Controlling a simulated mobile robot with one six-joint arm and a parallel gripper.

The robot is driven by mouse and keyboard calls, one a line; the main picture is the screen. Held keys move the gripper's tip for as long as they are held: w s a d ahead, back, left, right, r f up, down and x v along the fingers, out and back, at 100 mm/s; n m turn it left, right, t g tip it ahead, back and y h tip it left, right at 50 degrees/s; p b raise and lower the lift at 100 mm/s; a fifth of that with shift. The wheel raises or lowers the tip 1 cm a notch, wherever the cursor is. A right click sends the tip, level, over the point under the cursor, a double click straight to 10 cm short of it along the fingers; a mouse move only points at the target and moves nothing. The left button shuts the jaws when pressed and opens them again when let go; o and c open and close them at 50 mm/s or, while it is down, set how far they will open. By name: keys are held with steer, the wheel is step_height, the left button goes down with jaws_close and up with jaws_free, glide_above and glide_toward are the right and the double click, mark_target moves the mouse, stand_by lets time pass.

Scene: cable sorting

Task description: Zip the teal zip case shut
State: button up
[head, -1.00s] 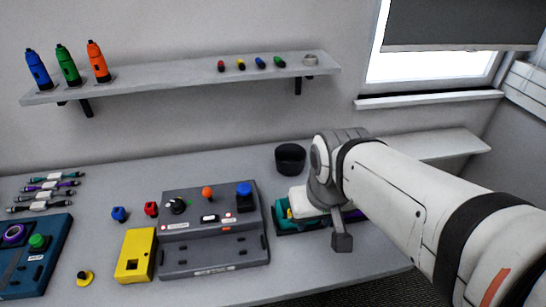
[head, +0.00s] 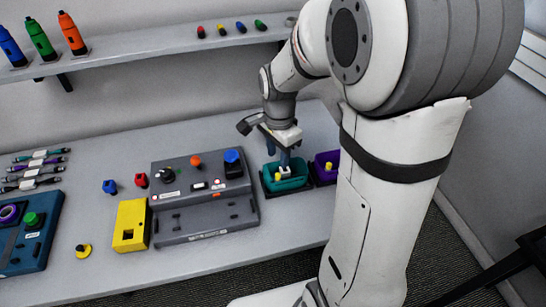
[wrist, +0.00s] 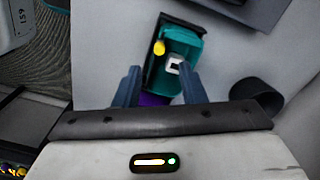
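The teal zip case (head: 293,183) lies in a dark tray at the right of the bench. It looks like an open-topped teal box, and it also shows in the wrist view (wrist: 186,46). A small white piece with a dark centre (wrist: 175,67) and a yellow knob (wrist: 158,47) show at it; I cannot tell which is the zip pull. My gripper (head: 285,160) points down over the case. In the wrist view its two blue-grey fingers (wrist: 157,72) are spread apart with nothing clearly held between them. How high the fingertips are is hard to tell.
A purple case (head: 322,174) stands close to the right of the teal one. A grey control panel (head: 205,195) with knobs is close on the left. A dark round cup (wrist: 257,92) shows in the wrist view. A yellow box (head: 131,225) stands further left.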

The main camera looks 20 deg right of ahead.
mark_target(278, 174)
step_height(278, 174, down, 7)
steer(key=shift+f, duration=0.1)
stand_by(0.3)
steer(key=shift+c, duration=0.3)
jaws_close()
